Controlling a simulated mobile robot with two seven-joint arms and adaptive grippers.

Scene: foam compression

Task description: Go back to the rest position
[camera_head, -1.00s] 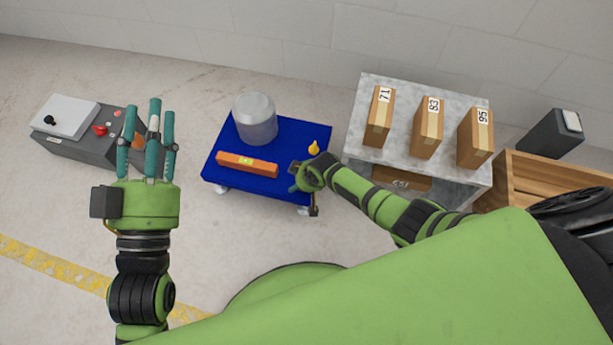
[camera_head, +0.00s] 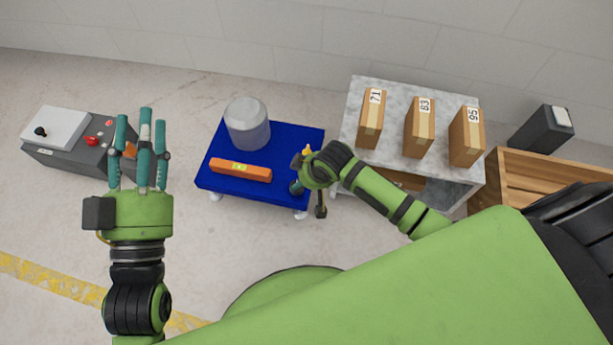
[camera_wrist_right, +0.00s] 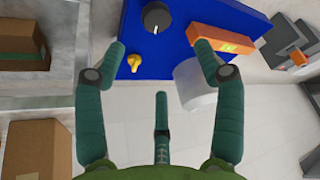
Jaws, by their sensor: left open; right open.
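My left gripper (camera_head: 141,150) is open and empty, with its teal fingers pointing away over the floor in front of the grey control box. My right gripper (camera_head: 299,188) is beside the right edge of the blue cart (camera_head: 228,185); its fingers are largely hidden in the head view. In the right wrist view my right gripper (camera_wrist_right: 160,75) has its fingers spread with nothing between them. The blue cart carries an orange level (camera_head: 240,170), a clear grey cylinder (camera_head: 247,124) and a small yellow item (camera_wrist_right: 134,62). A black knob (camera_wrist_right: 157,17) also shows on the blue surface in the wrist view.
A grey table (camera_head: 393,90) with cartons labelled 71 (camera_head: 371,118), 83 (camera_head: 419,127) and 95 (camera_head: 466,137) stands right of the cart. A wooden crate (camera_head: 535,172) is farther right. The control box (camera_head: 68,160) is at left. Floor between it and the cart is clear.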

